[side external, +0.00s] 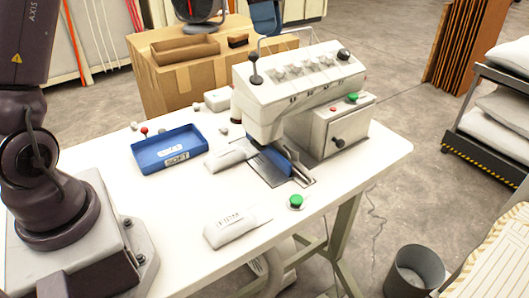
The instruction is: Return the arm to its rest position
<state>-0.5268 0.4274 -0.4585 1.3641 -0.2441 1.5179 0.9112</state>
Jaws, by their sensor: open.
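Only the base and lower links of my dark arm show, at the left edge on the white table (372,158). My gripper is outside the picture, so what it is near cannot be seen. The white filling machine (300,85) stands at the back right of the table, with a blue piece (268,163) under its head. A white pillow (230,154) lies at the machine's left side, against or close to the blue piece. A second white pillow (236,228), with lettering that looks like FIRM, lies near the front edge.
A blue tray (170,151) labelled SOFT sits left of the machine. A green button (296,201) is near the front edge. Small white pieces lie behind the tray. A cardboard box (160,90) stands behind the table. A bin (414,272) and a pillow rack (490,125) are at the right.

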